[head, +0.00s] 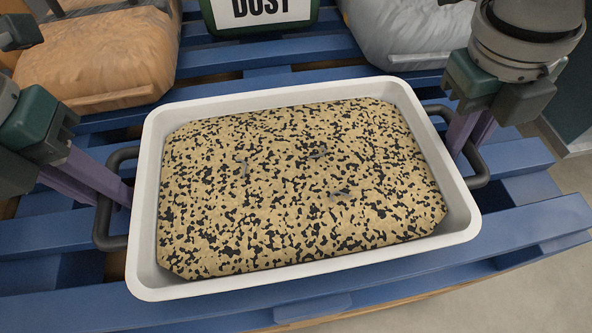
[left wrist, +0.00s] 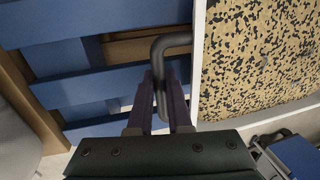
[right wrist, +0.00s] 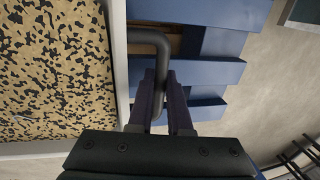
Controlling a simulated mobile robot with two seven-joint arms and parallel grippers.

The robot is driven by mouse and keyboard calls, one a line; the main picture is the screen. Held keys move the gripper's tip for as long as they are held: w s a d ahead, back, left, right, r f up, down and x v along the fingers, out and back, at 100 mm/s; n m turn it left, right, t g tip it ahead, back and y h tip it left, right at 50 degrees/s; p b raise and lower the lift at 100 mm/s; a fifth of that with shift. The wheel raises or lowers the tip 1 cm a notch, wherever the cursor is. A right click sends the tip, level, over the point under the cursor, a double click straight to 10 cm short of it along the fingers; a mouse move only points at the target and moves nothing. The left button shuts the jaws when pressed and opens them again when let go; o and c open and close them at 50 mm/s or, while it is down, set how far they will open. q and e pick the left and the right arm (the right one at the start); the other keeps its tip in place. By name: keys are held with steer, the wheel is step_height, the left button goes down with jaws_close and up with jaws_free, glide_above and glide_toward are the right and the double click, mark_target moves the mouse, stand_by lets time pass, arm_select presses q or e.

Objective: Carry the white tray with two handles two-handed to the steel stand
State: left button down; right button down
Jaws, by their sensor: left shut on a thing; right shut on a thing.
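The white tray (head: 300,279) fills the middle of the head view, over a blue slatted pallet. A speckled tan-and-black slab (head: 300,190) lies in it and covers most of its floor. My left gripper (head: 122,194) is shut on the dark handle at the tray's left end; the left wrist view shows the handle (left wrist: 172,40) between the fingers. My right gripper (head: 462,150) is shut on the handle at the right end; the right wrist view shows that handle (right wrist: 150,36) between the fingers. I cannot tell whether the tray touches the pallet. The steel stand is not identifiable.
The blue pallet (head: 530,217) lies beneath and around the tray. An orange-brown bag (head: 98,58) lies at the back left and a grey-white bag (head: 405,35) at the back right. A dark green container labelled DUST (head: 262,12) stands between them. Bare floor shows at the lower right.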

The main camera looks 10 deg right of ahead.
arm_select(q)
steer(key=shift+r, duration=0.2)
arm_select(e)
steer(key=shift+r, duration=0.2)
